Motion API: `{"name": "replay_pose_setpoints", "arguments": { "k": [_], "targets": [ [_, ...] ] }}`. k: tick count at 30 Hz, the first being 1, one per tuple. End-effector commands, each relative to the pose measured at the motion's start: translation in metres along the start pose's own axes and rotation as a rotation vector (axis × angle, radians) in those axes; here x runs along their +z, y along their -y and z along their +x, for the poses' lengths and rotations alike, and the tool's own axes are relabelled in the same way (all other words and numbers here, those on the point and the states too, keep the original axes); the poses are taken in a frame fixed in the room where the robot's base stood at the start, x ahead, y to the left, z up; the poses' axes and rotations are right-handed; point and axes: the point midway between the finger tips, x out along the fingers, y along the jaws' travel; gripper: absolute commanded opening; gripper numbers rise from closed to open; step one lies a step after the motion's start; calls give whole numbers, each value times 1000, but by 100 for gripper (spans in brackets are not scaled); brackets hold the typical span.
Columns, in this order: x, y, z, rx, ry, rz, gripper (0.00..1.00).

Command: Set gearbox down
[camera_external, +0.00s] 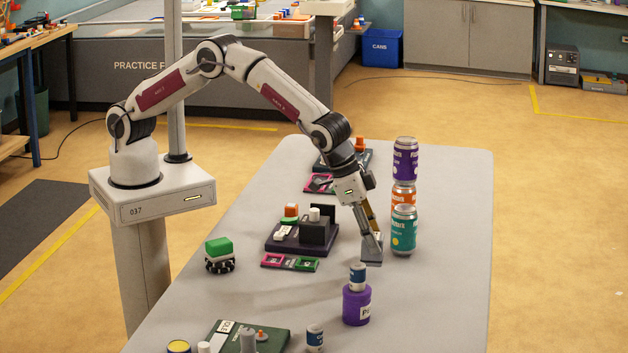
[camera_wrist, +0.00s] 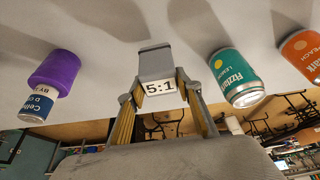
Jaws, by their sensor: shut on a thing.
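My gripper (camera_external: 369,232) is shut on a grey gearbox (camera_external: 371,249), over the right half of the long grey table (camera_external: 440,300). In the wrist view, the gearbox (camera_wrist: 155,62) sits between the fingertips of my gripper (camera_wrist: 159,86), with a white label reading "5:1" facing the camera. I cannot tell whether its underside touches the table.
A teal can (camera_external: 404,230), an orange can (camera_external: 403,194) and a purple can (camera_external: 405,158) stand close to the right. A purple cylinder (camera_external: 356,305) with a blue-and-white can (camera_external: 357,276) on top stands just in front. A dark purple tray (camera_external: 275,242) lies left.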

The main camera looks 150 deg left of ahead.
Motion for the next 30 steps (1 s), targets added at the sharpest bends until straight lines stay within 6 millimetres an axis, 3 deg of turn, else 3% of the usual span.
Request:
{"name": "replay_pose_setpoints", "arguments": {
  "k": [6, 15, 30],
  "targets": [
    [-25, 12, 23, 14, -2, 30, 6],
    [-53, 19, 38, 53, -2, 125, 6],
    [-80, 4, 22, 129, -4, 306, 6]
  ]
}}
